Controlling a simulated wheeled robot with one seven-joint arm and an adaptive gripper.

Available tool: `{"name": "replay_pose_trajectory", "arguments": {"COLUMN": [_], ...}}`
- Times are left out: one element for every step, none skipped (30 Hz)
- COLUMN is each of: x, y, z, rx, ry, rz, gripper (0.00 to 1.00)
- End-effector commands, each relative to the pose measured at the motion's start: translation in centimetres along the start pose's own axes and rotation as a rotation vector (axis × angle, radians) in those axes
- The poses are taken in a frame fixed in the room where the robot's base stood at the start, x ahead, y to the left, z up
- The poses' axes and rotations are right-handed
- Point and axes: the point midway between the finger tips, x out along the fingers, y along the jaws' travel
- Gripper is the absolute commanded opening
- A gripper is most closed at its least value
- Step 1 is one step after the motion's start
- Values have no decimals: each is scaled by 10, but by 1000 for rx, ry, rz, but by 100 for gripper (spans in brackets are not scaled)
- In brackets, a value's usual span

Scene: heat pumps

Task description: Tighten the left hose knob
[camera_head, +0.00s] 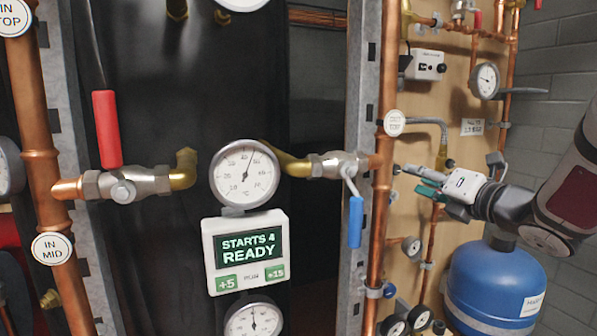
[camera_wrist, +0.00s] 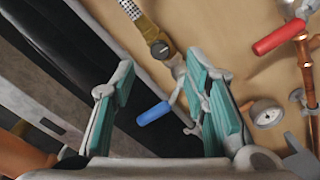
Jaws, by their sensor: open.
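A braided hose (camera_wrist: 131,8) comes down at the top of the wrist view into a brass fitting (camera_wrist: 148,30). A dark round knob (camera_wrist: 160,49) sits at its lower end; I cannot be sure it is the left hose knob. In the head view, a grey hose (camera_head: 430,122) bends down to a brass fitting (camera_head: 446,162) behind my gripper (camera_head: 420,181). My gripper, with green finger pads, is open and empty in front of the wooden panel. In the wrist view, the knob shows between and beyond the fingertips (camera_wrist: 160,78), apart from them.
A blue lever (camera_wrist: 153,113) shows between my fingers, and a red lever (camera_wrist: 278,37) and a gauge (camera_wrist: 265,112) lie to the right. A copper pipe (camera_head: 380,220) stands left of my gripper. A blue tank (camera_head: 490,285) is below my arm.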

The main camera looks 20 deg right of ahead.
Motion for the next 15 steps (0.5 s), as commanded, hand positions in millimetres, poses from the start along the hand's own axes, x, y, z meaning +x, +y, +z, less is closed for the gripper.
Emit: {"name": "replay_pose_trajectory", "arguments": {"x": [11, 17, 23, 28, 33, 38, 42, 45, 49, 52, 54, 56, 57, 58, 59], "y": [0, 0, 0, 0, 0, 0, 0, 0, 0, 0, 0, 0, 0, 0, 0], "z": [-1, -1, -1, -1, -1, -1, -1, -1, -1, -1, -1, 0, 0, 0, 0], "rx": [1, 1, 0, 1, 1, 0, 0, 0, 0, 0, 0, 0, 0, 0, 1], "ry": [2, 3, 2, 1, 2, 2, 1, 1, 1, 1, 1, 1, 1, 0, 0], "rz": [3, 2, 2, 2, 2, 1, 1, 1, 1, 1, 1, 1, 1, 1, 0], "gripper": [41, 41, 41, 41, 41, 41, 41, 41, 41, 41, 41, 41, 41, 41, 41]}}
